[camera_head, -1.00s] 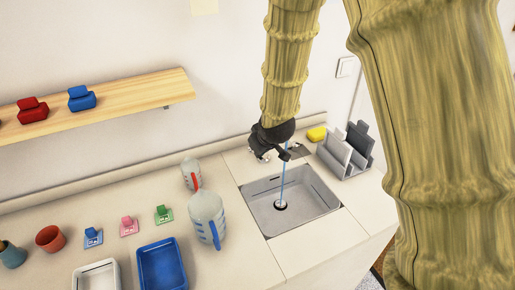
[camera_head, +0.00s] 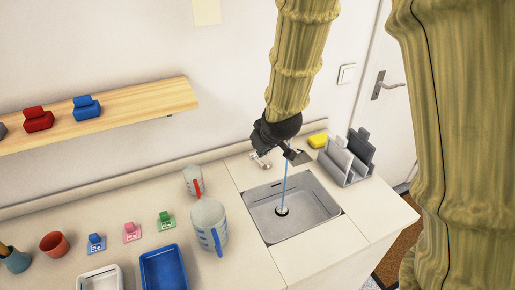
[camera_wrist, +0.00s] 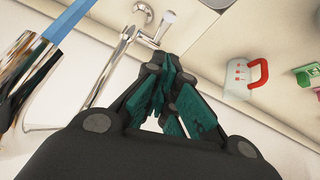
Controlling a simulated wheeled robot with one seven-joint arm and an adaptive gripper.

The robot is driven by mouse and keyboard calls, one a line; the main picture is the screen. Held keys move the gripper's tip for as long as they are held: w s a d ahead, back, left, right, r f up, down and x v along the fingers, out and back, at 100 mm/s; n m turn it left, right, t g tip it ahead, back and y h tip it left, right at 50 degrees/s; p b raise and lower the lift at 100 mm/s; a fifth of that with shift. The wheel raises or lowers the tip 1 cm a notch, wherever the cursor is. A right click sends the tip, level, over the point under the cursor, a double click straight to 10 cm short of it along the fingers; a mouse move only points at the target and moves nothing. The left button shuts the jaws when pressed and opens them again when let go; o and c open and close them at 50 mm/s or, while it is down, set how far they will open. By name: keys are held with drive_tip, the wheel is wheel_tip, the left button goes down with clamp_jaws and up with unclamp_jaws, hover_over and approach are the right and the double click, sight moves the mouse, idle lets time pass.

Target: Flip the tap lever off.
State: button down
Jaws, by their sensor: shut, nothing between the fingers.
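The chrome tap (camera_wrist: 110,62) shows in the wrist view, with a small lever-like part (camera_wrist: 165,24) at its upper end. In the head view a bit of the chrome tap (camera_head: 262,161) shows just left of my gripper (camera_head: 294,156), which covers much of it. A thin blue stream of water (camera_head: 285,184) runs down into the grey sink (camera_head: 325,205). In the wrist view my gripper (camera_wrist: 166,62) is shut and empty, its fingertips close below the lever-like part. I cannot tell if they touch it.
A jug with a blue handle (camera_head: 208,222) and a smaller one with a red handle (camera_head: 194,180) stand left of the sink. A yellow sponge (camera_head: 318,140) and a grey rack (camera_head: 345,168) are at the right. The front right counter (camera_head: 330,250) is clear.

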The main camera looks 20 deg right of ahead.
drive_tip(key=shift+s+d+r+b, duration=0.15)
drive_tip(key=shift+s+r, duration=0.35)
drive_tip(key=shift+s, duration=0.25)
drive_tip(key=shift+s+a+r+b, duration=0.15)
drive_tip(key=shift+s+r, duration=0.3)
drive_tip(key=shift+s, duration=0.25)
drive_tip(key=shift+s+d+r+b, duration=0.15)
drive_tip(key=shift+s+r, duration=0.35)
drive_tip(key=shift+s, duration=0.25)
